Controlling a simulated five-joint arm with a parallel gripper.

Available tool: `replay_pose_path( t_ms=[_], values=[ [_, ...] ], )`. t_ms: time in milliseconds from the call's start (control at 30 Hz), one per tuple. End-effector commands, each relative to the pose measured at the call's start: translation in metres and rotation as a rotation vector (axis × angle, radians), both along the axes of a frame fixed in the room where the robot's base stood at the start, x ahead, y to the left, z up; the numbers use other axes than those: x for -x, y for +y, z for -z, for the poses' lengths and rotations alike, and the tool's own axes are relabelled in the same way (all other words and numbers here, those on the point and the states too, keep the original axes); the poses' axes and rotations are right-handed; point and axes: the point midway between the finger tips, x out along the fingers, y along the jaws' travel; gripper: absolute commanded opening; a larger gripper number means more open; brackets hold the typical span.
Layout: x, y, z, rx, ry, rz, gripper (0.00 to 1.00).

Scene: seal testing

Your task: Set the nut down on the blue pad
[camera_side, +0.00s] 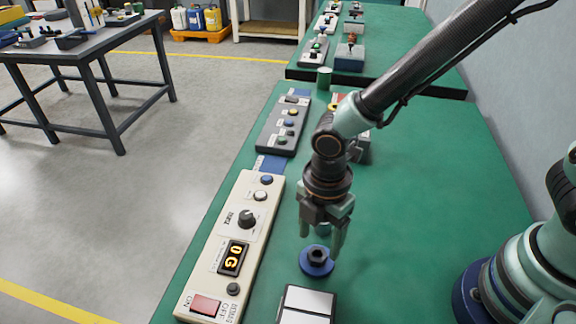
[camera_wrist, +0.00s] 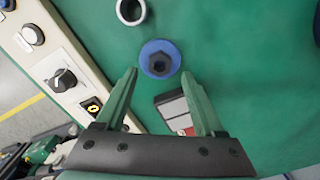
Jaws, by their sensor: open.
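A dark nut (camera_side: 317,254) rests on the round blue pad (camera_side: 306,270) on the green table. In the wrist view the nut (camera_wrist: 159,64) sits near the middle of the blue pad (camera_wrist: 172,48), with blue showing all around it. My gripper (camera_side: 320,242) is above the pad with its fingers apart. In the wrist view my gripper (camera_wrist: 164,77) is open and holds nothing. The nut lies just beyond the fingertips there, apart from both fingers.
A cream control panel (camera_side: 211,258) stands left of the pad. A block with pale top plates (camera_side: 307,302) is close in front. A grey ring (camera_wrist: 131,11) lies near the pad. A dark button box (camera_side: 282,127) stands farther back. The table's right side is mostly clear.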

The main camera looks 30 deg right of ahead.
Motion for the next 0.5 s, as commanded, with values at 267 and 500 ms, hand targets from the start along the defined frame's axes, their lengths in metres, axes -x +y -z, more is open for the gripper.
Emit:
replay_pose_path(
  t_ms=[267,500],
  values=[
    [-0.001,0.001,-0.055,-0.003,-0.005,0.0,0.7],
    [0.0,0.0,-0.079,-0.002,-0.003,0.001,0.7]
  ],
)
